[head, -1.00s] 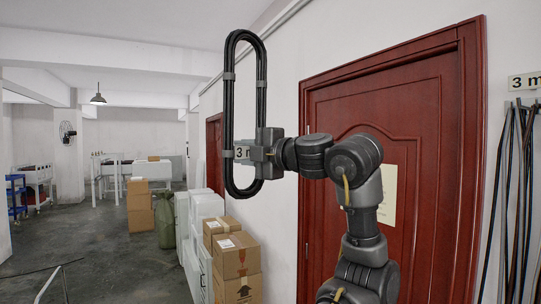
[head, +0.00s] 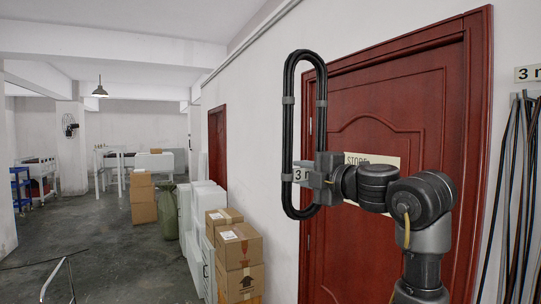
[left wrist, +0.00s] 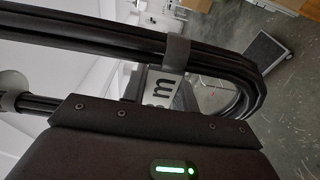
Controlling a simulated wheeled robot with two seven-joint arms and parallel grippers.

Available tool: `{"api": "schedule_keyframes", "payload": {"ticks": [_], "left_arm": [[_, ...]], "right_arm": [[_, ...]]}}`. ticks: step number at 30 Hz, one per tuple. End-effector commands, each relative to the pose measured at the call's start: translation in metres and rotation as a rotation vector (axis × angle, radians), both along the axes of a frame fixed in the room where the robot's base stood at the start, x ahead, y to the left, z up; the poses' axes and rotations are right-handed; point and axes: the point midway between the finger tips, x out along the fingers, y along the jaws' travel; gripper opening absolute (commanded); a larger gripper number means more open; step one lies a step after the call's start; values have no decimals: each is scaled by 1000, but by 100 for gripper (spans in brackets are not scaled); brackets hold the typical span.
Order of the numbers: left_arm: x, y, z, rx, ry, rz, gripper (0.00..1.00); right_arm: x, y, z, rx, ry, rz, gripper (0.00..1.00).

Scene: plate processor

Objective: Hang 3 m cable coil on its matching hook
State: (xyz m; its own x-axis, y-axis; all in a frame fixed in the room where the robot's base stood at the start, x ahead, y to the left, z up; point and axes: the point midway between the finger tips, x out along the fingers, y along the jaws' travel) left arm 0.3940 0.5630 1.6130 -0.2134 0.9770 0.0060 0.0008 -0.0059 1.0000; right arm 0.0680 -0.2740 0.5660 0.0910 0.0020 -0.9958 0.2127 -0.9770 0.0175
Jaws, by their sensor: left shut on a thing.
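A black cable coil (head: 289,128), a long upright loop bound with grey ties, is held in the air in front of the red door. Its white tag (head: 300,174) reads "3 m", partly covered by the gripper. My left gripper (head: 312,172) is shut on the coil at its lower right side. In the left wrist view the coil (left wrist: 100,35) crosses the top and bends round at the right, with the tag (left wrist: 162,89) beside it. A wall sign (head: 527,73) beginning "3 m" is cut off at the right edge. Cables hang below it; the hook is not clear. My right gripper is out of view.
The red door (head: 420,130) with a paper notice (head: 372,160) stands behind my arm. Cardboard boxes (head: 238,250) and white cabinets (head: 208,200) line the wall at centre. The floor (head: 120,260) at left is mostly open, with a thin metal frame (head: 58,275) in front.

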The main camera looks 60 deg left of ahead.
Motion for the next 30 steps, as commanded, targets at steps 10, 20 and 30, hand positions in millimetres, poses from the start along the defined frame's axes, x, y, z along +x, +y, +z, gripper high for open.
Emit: {"api": "schedule_keyframes", "payload": {"ticks": [10, 20, 30], "left_arm": [[91, -86, -170, -2, 6, -599, 0], [93, -158, -302, 6, 18, -1044, 0], [71, -221, -389, 0, 12, -1256, 0]], "right_arm": [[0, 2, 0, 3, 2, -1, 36], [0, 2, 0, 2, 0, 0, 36], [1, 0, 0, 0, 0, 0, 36]]}}
